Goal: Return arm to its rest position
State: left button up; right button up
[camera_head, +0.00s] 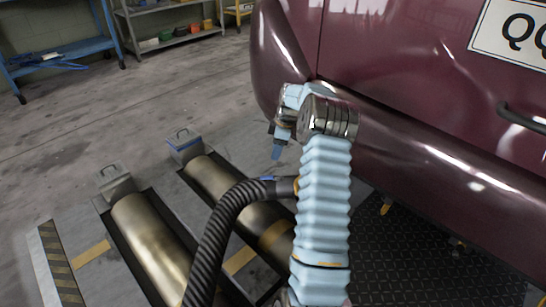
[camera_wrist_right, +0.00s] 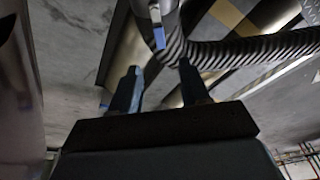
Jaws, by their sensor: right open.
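My right arm, in a pale blue ribbed sleeve, rises from the bottom of the head view to beside the maroon car (camera_head: 400,135). Its gripper (camera_head: 278,145) is at the car's rear corner, partly hidden by my wrist. In the wrist view my right gripper (camera_wrist_right: 160,70) has its two fingers apart, with nothing held between them. What the hose end connects to is hidden. My left gripper is out of view.
The car's bumper is close to the right of my arm. A blue cart (camera_head: 65,55) and a shelf (camera_head: 170,38) stand at the back left. The grey floor between is clear.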

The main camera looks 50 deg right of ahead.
jog(key=shift+v, duration=1.05)
jog(key=shift+a, duration=0.1)
jog(key=w+a+f+m+y+p, duration=0.15)
jog(key=a+f, duration=0.35)
jog(key=a, duration=0.5)
jog(key=w+a+f+m+p, duration=0.1)
jog(key=a+f+p, duration=0.1)
jog(key=a+f, duration=0.5)
jog(key=w+a+f+m+p, duration=0.1)
jog(key=a+f+m+p, duration=0.15)
jog(key=a, duration=0.95)
jog(key=s+a+f+m+g+y+p, duration=0.1)
jog(key=s+a+m+p, duration=0.2)
jog(key=s+a, duration=1.5)
jog(key=a, duration=0.3)
jog(key=shift+s+a+m, duration=0.3)
jog(key=shift+a, duration=0.1)
jog(key=shift+r, duration=0.55)
